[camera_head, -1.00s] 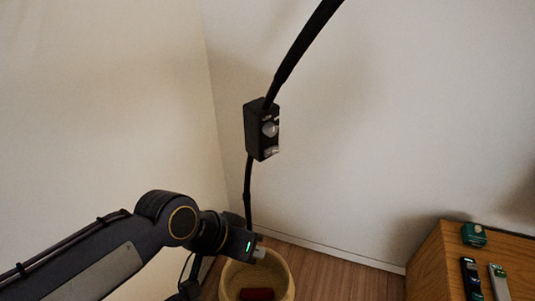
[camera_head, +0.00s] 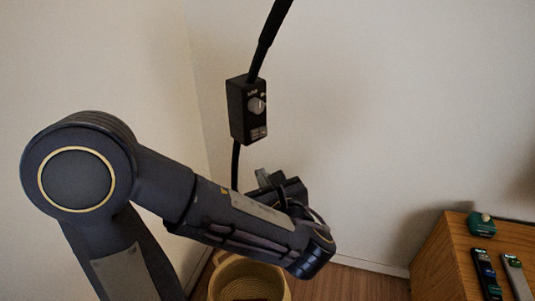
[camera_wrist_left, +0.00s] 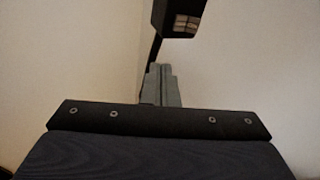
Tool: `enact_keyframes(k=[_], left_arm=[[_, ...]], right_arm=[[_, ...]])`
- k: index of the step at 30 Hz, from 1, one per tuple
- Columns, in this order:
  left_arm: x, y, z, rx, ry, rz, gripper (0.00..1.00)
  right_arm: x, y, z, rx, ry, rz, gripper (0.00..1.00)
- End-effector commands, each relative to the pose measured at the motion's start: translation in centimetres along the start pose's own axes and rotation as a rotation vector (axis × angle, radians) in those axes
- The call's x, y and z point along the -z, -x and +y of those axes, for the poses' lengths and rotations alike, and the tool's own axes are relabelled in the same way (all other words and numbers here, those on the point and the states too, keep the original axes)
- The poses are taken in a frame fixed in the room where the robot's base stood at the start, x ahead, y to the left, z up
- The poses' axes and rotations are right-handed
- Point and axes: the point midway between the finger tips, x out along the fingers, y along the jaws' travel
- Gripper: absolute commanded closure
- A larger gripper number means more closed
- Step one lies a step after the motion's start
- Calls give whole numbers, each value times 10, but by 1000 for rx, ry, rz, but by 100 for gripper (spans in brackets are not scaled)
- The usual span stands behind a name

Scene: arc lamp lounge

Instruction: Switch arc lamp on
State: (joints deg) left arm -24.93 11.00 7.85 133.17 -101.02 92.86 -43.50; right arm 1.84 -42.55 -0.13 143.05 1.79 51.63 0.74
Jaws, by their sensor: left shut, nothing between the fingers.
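My right gripper is out of view.
A wooden cabinet (camera_head: 447,262) at the lower right carries a green object (camera_head: 481,224) and two remote-like items (camera_head: 487,272). A woven basket (camera_head: 247,279) stands on the floor below my left arm. Pale walls are close behind the lamp.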

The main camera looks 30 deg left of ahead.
Motion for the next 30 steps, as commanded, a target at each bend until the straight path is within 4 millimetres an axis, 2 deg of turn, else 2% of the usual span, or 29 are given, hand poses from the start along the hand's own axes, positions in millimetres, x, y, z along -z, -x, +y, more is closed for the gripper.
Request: enact_keyframes(k=[1,5,17,23,30], left_arm=[[4,5,-16,53,-45,-52,100],[-2,14,-36,119,-96,-129,100],[-5,11,-38,125,-99,-138,100],[-8,-14,-40,120,-99,-137,100],[-15,-66,-47,119,-98,-137,100]], right_arm=[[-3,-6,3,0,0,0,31],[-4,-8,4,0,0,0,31],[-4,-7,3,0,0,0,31],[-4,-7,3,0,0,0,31],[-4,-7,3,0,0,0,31]])
